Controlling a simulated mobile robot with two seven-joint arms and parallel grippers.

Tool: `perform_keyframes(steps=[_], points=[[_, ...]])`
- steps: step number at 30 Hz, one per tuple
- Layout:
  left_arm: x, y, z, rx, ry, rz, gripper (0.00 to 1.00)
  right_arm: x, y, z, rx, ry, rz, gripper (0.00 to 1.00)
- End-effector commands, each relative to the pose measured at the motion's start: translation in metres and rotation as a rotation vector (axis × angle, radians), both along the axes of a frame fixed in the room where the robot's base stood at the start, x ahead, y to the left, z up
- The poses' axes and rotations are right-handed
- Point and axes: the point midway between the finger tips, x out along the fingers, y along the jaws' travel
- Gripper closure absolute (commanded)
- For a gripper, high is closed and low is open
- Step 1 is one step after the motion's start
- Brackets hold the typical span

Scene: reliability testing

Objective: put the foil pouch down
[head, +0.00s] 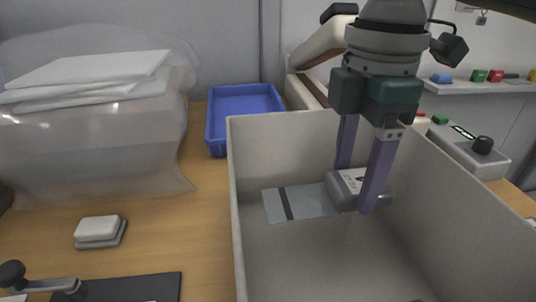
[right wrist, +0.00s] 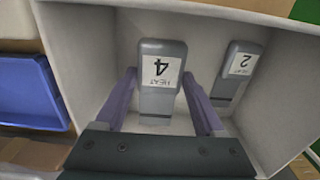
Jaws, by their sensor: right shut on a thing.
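The foil pouch (head: 346,191) is grey and rounded, with a white label. It is held low inside the large grey bin (head: 250,253). In the right wrist view the pouch (right wrist: 161,72) reads HEAT 4 and lies between the purple fingers. My right gripper (head: 364,186) is shut on it; I cannot tell whether it touches the floor. A flat grey panel with a dark stripe (head: 305,203) lies just left of it; I cannot tell whether they are joined. A similar grey pouch marked HEAT 2 (right wrist: 237,70) is beside it. My left gripper is not in view.
The tall bin walls surround my right gripper. A blue tray (head: 211,132) stands behind left. A clear bag of white sheets (head: 95,165), a small white block (head: 97,228) and a black lever (head: 45,284) are at left. A keyed box (head: 460,144) is right. The bin's front floor looks mostly bare.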

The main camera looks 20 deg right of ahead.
Motion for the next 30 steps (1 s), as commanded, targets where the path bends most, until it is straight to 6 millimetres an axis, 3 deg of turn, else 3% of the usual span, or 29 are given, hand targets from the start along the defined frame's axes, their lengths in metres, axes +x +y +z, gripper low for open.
perform_keyframes(steps=[12, 25, 26, 30], points=[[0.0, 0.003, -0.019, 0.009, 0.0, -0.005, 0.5, 0.0, 0.0, -0.06, -0.001, 0.001, -0.001, 0.83], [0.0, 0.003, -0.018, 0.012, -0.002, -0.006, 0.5, 0.0, 0.0, -0.065, -0.001, 0.0, -0.001, 0.83], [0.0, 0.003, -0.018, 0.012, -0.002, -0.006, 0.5, 0.0, 0.0, -0.066, -0.001, -0.001, -0.001, 0.28], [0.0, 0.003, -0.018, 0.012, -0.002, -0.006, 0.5, 0.0, 0.0, -0.065, -0.001, -0.001, -0.001, 0.12]])
